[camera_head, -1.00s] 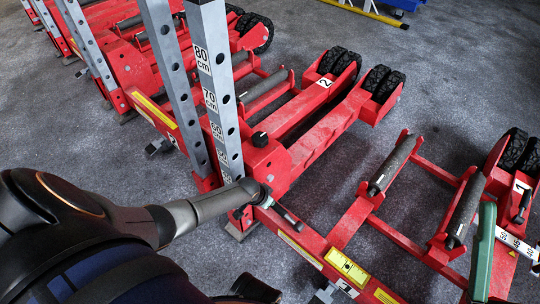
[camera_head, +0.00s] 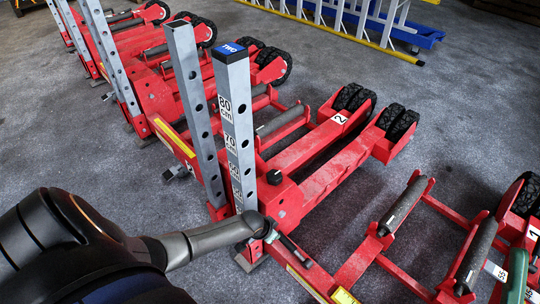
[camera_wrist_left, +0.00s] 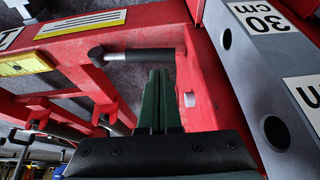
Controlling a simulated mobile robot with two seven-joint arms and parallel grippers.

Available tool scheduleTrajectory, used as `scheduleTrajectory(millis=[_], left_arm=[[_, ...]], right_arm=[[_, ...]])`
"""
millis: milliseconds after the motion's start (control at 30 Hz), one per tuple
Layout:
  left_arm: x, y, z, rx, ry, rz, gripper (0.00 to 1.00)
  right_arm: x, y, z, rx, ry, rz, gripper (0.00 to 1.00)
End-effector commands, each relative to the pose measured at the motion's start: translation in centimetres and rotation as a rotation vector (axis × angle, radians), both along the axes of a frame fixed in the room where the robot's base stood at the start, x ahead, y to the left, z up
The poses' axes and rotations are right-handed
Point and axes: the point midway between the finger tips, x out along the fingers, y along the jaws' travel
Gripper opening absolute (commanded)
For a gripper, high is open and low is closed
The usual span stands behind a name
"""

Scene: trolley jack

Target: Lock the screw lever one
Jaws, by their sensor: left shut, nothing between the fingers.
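In the left wrist view, my left gripper (camera_wrist_left: 159,72) is shut and empty, its two dark green fingers pressed together. The lever is beside a red frame (camera_wrist_left: 150,20). In the head view, my left arm (camera_head: 60,240) comes in from the left; its gripper cannot be made out clearly. A jack marked 1 (camera_head: 535,233) is cut off at the right edge.
A perforated grey post (camera_wrist_left: 255,70) marked 30 cm stands close right of the fingers. In the head view, red jack 2 (camera_head: 322,170) and its post (camera_head: 237,130) stand mid-picture, with several jacks behind. A green piece (camera_head: 516,275) is at lower right. Grey floor (camera_head: 440,120) is open beyond.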

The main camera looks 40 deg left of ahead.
Motion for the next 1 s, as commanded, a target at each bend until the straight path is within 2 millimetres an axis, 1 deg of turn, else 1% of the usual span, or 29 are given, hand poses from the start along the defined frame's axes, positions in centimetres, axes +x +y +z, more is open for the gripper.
scheduleTrajectory(millis=[33,100,200,300,433,600,1000], left_arm=[[-0.5,0.1,1.7,0.002,0.001,-0.001,0.0],[-1.1,0.1,2.9,0.0,-0.001,-0.001,0.0],[-1.8,0.1,4.2,-0.001,-0.001,0.0,0.0],[-2.1,0.1,5.0,0.0,-0.002,-0.001,0.0],[-2.4,0.1,5.5,0.0,-0.003,0.0,0.0],[-2.5,0.1,5.6,-0.001,-0.004,0.001,0.0],[-2.5,0.1,5.6,-0.001,-0.004,-0.001,0.0]], right_arm=[[0.0,-0.2,1.6,-0.005,-0.007,-0.013,0.95],[0.0,-0.3,2.4,-0.015,-0.015,-0.028,0.95],[-0.1,-0.4,3.4,-0.025,-0.027,-0.039,0.95],[1.6,-0.8,1.3,-0.025,0.085,-0.069,0.95],[2.4,-0.9,0.5,-0.027,0.134,-0.08,0.95],[2.7,-0.9,0.1,-0.029,0.151,-0.082,0.95],[2.6,-0.9,0.1,-0.028,0.15,-0.08,0.95]])
